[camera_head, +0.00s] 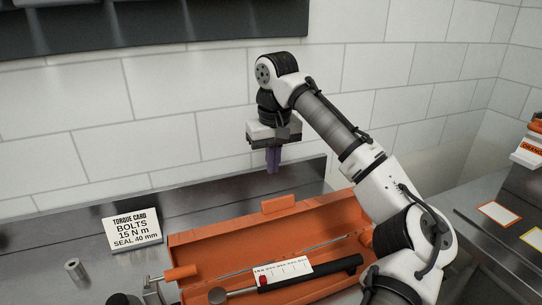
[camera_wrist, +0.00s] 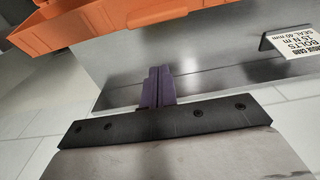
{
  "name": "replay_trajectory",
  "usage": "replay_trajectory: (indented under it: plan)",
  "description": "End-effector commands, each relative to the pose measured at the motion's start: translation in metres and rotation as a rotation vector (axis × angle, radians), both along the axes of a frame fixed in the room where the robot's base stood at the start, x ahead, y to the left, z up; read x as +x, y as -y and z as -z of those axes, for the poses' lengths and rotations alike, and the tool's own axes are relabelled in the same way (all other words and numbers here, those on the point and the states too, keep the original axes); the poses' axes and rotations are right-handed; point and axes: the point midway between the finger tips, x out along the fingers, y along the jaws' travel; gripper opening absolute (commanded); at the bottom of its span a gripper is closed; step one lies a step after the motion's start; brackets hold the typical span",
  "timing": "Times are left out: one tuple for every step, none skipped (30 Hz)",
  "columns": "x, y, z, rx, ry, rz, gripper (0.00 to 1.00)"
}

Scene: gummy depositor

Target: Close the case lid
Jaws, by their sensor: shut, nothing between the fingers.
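The orange case (camera_head: 192,291) lies open on the steel counter, with a black-handled torque wrench (camera_head: 330,272) and a white scale card inside. An orange panel with a tab on its top edge (camera_head: 278,204) stands along the back of the case and looks like the raised lid. Its exact tilt is hard to tell. My gripper (camera_head: 273,172) points down, above and behind that panel, near the tiled wall. Its purple fingers are together and empty, apart from the case. In the wrist view my fingers (camera_wrist: 157,70) show below the orange case edge (camera_wrist: 75,30).
A torque card sign (camera_head: 132,229) stands left of the case. A small metal cylinder (camera_head: 74,270) and an orange-handled tool (camera_head: 180,273) are at the left. The tiled wall is close behind. My arm covers the case's right end. Counter behind the case is bare.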

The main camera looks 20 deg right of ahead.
Motion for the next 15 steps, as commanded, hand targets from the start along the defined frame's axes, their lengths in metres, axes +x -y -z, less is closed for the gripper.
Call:
replay_trajectory:
  plan:
    - [0.001,-0.001,0.011,0.004,-0.002,-0.002,0.0]
    - [0.001,-0.001,0.016,0.005,-0.001,-0.002,0.0]
    - [0.002,0.0,0.023,0.001,-0.001,0.001,0.0]
    - [0.002,0.0,0.029,-0.001,-0.002,0.0,0.0]
    - [0.002,0.0,0.035,0.0,-0.001,0.001,0.0]
    - [0.003,0.0,0.044,-0.001,-0.001,0.001,0.0]
    - [0.004,0.0,0.05,-0.001,-0.001,0.001,0.0]
    - [0.004,0.0,0.056,-0.001,-0.001,0.001,0.0]
    - [0.004,0.0,0.065,0.0,-0.001,0.001,0.0]
    - [-0.001,0.001,0.06,-0.002,0.003,0.001,0.0]
    - [-0.006,0.001,0.057,-0.003,0.004,0.0,0.0]
    - [-0.012,0.001,0.056,-0.002,0.004,0.0,0.0]
    - [-0.015,0.001,0.056,-0.003,0.003,-0.001,0.0]
    - [-0.019,0.001,0.055,-0.003,0.003,0.0,0.0]
    - [-0.023,0.001,0.054,-0.002,0.002,0.0,0.0]
